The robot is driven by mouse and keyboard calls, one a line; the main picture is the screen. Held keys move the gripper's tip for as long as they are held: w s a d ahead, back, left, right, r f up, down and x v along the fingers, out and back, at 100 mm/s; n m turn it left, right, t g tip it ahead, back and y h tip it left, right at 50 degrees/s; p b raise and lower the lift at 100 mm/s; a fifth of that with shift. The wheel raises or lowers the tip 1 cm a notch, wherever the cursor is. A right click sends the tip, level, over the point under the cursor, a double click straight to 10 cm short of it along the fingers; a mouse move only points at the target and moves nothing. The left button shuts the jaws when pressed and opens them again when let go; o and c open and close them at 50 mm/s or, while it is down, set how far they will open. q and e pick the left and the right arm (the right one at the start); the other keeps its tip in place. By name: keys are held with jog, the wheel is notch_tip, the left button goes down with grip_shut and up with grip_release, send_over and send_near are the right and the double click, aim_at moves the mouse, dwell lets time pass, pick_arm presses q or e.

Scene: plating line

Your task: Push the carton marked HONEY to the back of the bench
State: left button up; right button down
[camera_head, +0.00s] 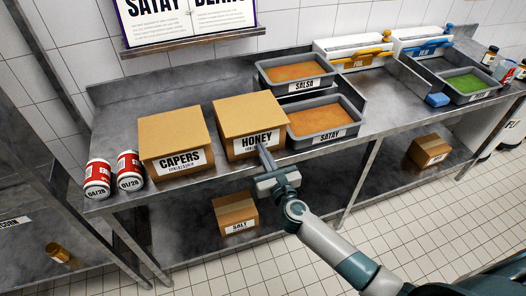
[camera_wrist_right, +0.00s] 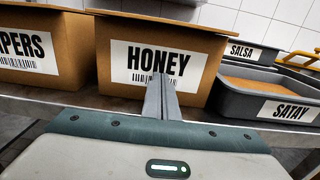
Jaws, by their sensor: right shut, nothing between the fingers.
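The HONEY carton (camera_head: 248,113) is a brown box with a white label on its front face. It stands upright near the bench's front edge, between the CAPERS carton and the SATAY pan. It fills the middle of the right wrist view (camera_wrist_right: 205,47). My right gripper (camera_head: 264,152) is shut and empty, its fingertips in front of the HONEY label's lower part. In the right wrist view the closed fingers (camera_wrist_right: 160,90) overlap the label's lower edge; I cannot tell whether they touch it. My left gripper is not in view.
The CAPERS carton (camera_head: 173,134) stands close on the left, with two red-and-white cans (camera_head: 130,172) beyond it. The SATAY pan (camera_head: 325,119) is close on the right, the SALSA pan (camera_head: 297,72) behind it. Bare steel bench (camera_head: 185,88) lies behind the cartons. A SALT carton (camera_head: 235,211) sits below.

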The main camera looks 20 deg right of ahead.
jog(key=w, duration=1)
jog(key=shift+w+a, duration=0.2)
jog(key=shift+w, duration=0.1)
jog(key=w+b, duration=0.1)
jog(key=w, duration=0.2)
jog(key=w+b, duration=0.1)
jog(key=w, duration=0.2)
jog(key=w+b, duration=0.1)
jog(key=w, duration=0.2)
jog(key=shift+w+a, duration=0.25)
jog(key=shift+s, duration=0.1)
